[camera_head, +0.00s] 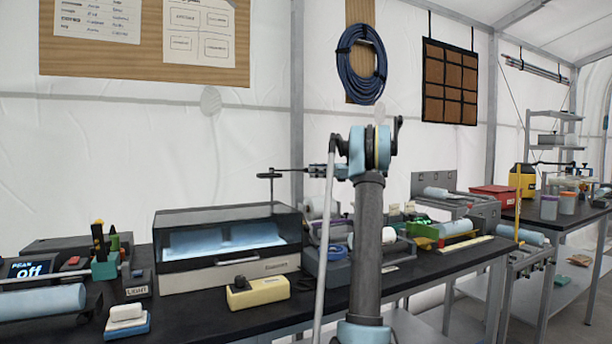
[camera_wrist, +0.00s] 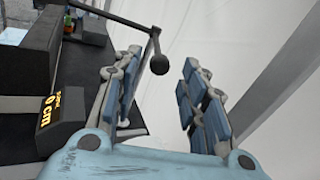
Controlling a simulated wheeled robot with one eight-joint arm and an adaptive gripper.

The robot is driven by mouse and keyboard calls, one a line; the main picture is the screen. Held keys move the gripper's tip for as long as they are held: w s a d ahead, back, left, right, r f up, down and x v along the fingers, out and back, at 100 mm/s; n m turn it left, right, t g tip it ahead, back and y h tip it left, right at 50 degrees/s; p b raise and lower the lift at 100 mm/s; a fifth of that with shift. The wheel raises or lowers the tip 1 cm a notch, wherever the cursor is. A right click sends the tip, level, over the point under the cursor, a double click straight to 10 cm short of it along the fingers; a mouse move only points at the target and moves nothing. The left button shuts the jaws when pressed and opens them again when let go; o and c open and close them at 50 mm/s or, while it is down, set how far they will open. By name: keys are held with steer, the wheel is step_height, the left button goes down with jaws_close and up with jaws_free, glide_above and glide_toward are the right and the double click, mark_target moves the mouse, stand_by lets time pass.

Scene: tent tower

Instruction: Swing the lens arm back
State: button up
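A thin dark arm (camera_head: 290,170) on a slim upright post stands above the clear-lidded case, and its right end meets my gripper (camera_head: 318,171); it looks like the lens arm. In the wrist view a dark bar (camera_wrist: 112,17) comes in from the upper left and bends down to a round dark knob (camera_wrist: 159,65). The knob shows in the gap between the two blue-padded fingers of my gripper (camera_wrist: 163,62). The fingers are apart, with light wall visible on both sides of the knob. I cannot tell the knob's depth against the fingertips or see any contact.
The clear-lidded case (camera_head: 230,276) stands on the black bench, with a yellow block (camera_head: 258,292) before it. A readout marked "0 cm" (camera_wrist: 50,117) lies left in the wrist view. A peak meter reading "off" (camera_head: 32,268) is at left. Bins and tubes crowd the right.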

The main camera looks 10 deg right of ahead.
mark_target(307, 171)
steer(key=shift+w+a, duration=0.2)
steer(key=shift+a, duration=1.75)
jaws_close()
